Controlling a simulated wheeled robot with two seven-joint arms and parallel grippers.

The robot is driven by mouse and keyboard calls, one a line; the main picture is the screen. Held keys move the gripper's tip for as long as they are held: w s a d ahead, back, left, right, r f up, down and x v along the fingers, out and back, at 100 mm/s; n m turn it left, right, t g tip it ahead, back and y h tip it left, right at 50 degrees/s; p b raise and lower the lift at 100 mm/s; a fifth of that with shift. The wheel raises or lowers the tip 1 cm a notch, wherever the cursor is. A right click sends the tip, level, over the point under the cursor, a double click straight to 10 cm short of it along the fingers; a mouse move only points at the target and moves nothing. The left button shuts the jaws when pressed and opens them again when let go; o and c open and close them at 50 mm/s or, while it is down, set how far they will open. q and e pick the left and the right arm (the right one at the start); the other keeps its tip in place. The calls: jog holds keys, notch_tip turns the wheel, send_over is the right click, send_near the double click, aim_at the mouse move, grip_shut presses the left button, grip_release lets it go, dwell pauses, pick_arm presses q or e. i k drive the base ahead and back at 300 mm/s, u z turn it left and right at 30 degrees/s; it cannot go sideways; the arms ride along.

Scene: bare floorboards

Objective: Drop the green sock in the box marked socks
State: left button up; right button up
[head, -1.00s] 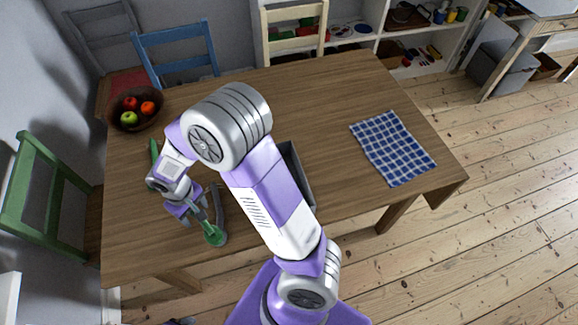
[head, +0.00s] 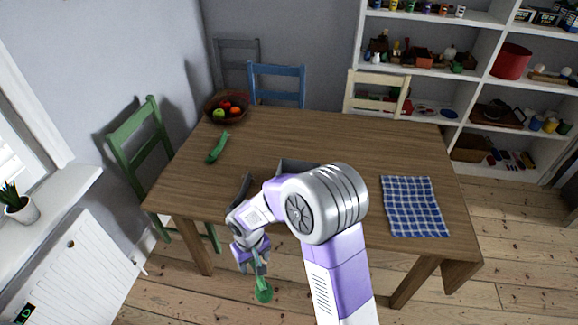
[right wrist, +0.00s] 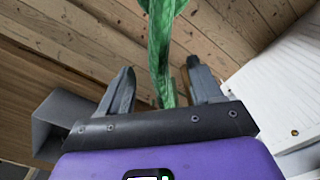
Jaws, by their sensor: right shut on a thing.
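My right gripper (head: 257,262) is shut on a green sock (head: 263,291), which hangs down in front of the table's near edge, over the floor in the head view. In the right wrist view the sock (right wrist: 162,40) hangs between the two fingers. A grey open box (head: 290,166) stands on the table, mostly hidden behind my right arm; no marking on it can be read. A grey box-like shape (right wrist: 65,118) shows at the left of the right wrist view. My left gripper is not in view.
On the wooden table (head: 330,138) lie another long green item (head: 217,148), a dark grey item (head: 241,188) and a blue checked cloth (head: 413,207). A fruit bowl (head: 226,110) stands at the back left. Chairs surround the table; a radiator (head: 85,265) is at left.

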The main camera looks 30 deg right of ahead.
aim_at(237, 201)
jog(key=u, duration=0.9)
jog(key=i, duration=0.55)
jog(key=z, duration=0.65)
